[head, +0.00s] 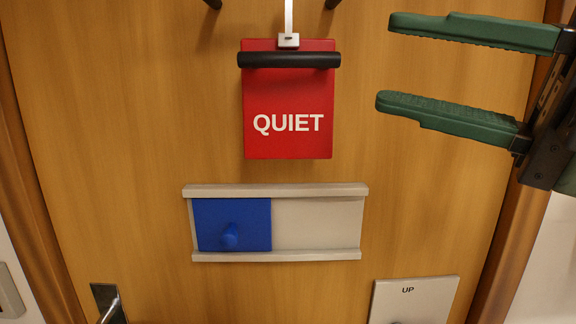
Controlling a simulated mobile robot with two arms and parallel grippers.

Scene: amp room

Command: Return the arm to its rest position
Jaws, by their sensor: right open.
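My right gripper (425,65) comes in from the upper right of the head view. Its two green fingers are spread wide apart with nothing between them. It is to the right of a red sign reading "QUIET" (288,95), apart from it. The sign hangs on the wooden door by a white strap and has a black bar handle (288,60) across its top. My left gripper is out of view.
Below the sign, a grey rail frame (318,228) holds a blue sliding panel (213,222) with a knob at its left end. A door handle (109,303) is at the lower left. A metal plate marked "UP" (418,302) is at the lower right.

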